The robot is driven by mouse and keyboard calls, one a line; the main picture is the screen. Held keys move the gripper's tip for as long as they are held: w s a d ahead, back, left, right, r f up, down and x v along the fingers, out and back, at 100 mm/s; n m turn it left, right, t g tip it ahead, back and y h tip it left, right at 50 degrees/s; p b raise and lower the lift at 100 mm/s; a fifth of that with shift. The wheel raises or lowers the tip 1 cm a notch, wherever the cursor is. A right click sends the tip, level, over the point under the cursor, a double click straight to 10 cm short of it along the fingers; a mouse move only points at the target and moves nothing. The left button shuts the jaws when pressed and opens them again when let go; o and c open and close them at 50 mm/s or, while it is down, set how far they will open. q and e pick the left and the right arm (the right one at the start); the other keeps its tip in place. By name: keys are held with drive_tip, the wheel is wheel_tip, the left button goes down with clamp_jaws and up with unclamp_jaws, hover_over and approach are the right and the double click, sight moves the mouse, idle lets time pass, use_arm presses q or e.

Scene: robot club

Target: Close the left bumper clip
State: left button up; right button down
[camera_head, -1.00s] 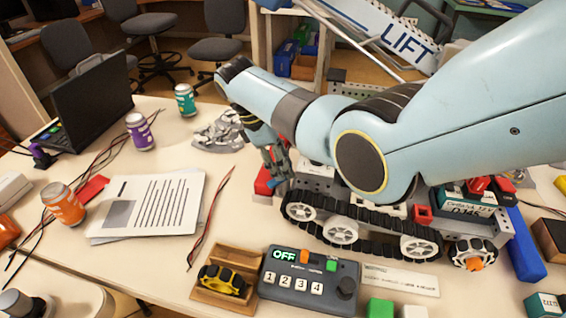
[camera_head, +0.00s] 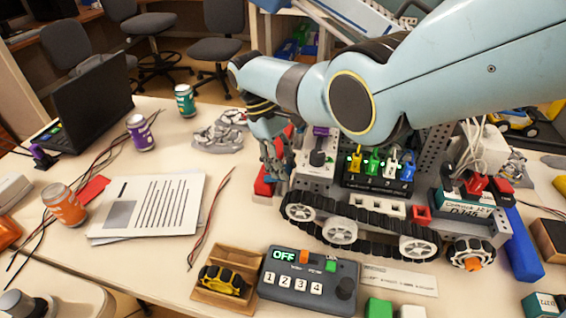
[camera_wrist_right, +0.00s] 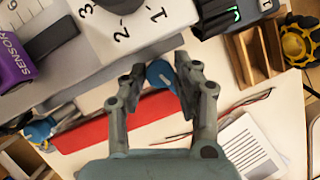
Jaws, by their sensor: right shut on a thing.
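The red bumper (camera_head: 263,187) is at the left end of the tracked robot (camera_head: 330,177). In the right wrist view the bumper (camera_wrist_right: 105,128) is a long red bar on the pale table. A round blue clip part (camera_wrist_right: 160,74) sits between it and the grey chassis. My right gripper (camera_head: 275,180) comes down from above at this end of the robot. In the wrist view its fingertips (camera_wrist_right: 158,80) are shut on the blue clip part. A second blue part (camera_wrist_right: 40,129) shows at the bumper's other end. How the clip sits is partly hidden by the fingers. My left gripper is out of view.
In front stand a control box (camera_head: 308,284) reading OFF and a wooden tray (camera_head: 216,303) with a yellow-black wheel. Left are papers (camera_head: 150,205), loose wires and cans. A silvery crumpled bag (camera_head: 215,137) lies behind. The table between papers and bumper is mostly clear.

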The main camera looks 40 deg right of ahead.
drive_tip(key=shift+d+m+y, duration=0.1)
drive_tip(key=shift+m+y, duration=0.8)
drive_tip(key=shift+m, duration=1.3)
drive_tip(key=c, duration=1)
unclamp_jaws()
